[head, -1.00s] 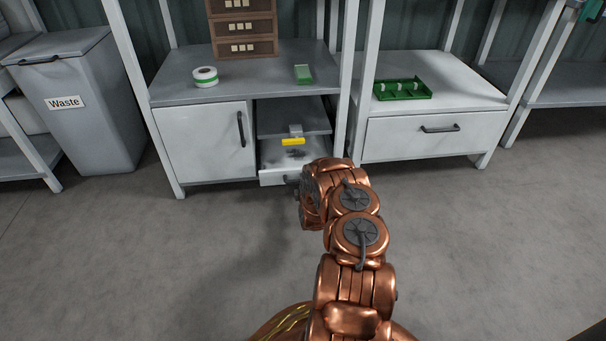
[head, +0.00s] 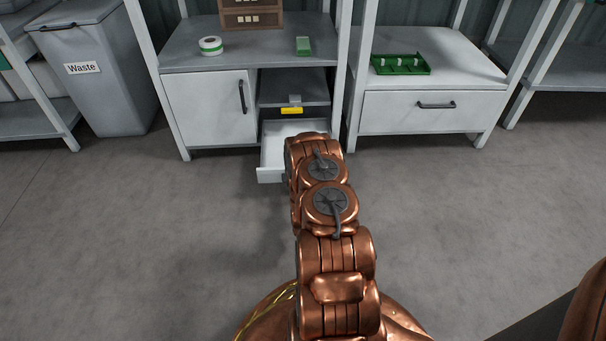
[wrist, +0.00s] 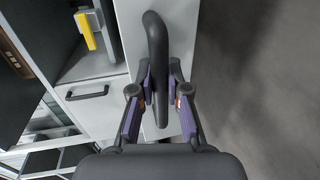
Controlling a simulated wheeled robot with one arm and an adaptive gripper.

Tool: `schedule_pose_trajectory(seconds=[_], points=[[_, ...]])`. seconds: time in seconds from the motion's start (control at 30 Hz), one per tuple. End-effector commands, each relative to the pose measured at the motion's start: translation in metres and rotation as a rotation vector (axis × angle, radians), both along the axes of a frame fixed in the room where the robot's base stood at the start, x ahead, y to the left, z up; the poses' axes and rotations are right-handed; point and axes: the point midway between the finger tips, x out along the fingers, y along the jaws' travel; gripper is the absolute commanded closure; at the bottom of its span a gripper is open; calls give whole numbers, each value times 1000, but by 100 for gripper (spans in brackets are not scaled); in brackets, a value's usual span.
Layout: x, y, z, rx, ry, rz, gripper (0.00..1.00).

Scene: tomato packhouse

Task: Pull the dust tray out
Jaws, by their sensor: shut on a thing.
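The dust tray (head: 270,158) is a shallow white tray low in the open bay of the left bench. It sticks well out of the bay over the floor. In the wrist view, its white front (wrist: 184,40) carries a dark curved handle (wrist: 157,40). My gripper (wrist: 158,90) is shut on this handle, one finger on each side. In the head view, my copper arm hides the gripper, the handle and the right part of the tray.
A yellow-gripped lever (head: 291,110) sits above the tray. The bench has a closed door (head: 211,108) at left; a white drawer unit (head: 420,117) stands at right. A waste bin (head: 98,85) is further left. Grey floor (head: 150,240) around me is clear.

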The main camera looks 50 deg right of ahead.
Motion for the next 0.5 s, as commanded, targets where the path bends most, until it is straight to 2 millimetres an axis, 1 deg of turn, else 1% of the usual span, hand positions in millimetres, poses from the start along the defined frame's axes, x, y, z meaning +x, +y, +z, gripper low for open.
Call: schedule_pose_trajectory(seconds=[0.1,0.43,0.47,0.5], points=[[-1,4,0,1,0,3,100],[-2,5,0,1,0,2,100],[-2,5,0,1,0,2,84],[-2,5,0,1,0,2,80]])
